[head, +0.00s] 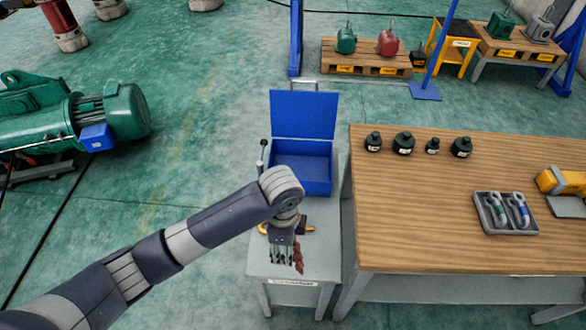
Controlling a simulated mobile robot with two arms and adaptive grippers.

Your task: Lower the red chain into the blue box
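The blue box (319,175) stands on a small light-grey table, with its lid (303,114) raised at the back and its inside showing empty. My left gripper (282,260) points down over the front part of that table, in front of the box and outside it. The red chain (299,262) shows as a short dark-red strand right beside the fingers, on their right. The fingers and wrist hide part of it, and I cannot tell whether they grip it. My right gripper is not in view.
The grey table (262,270) also bears a yellow and dark item (306,229), partly behind my gripper. A wooden workbench (430,225) close on the right holds several black weights (403,144) and a shackle tray (505,212). A green hoist motor (125,110) lies at left.

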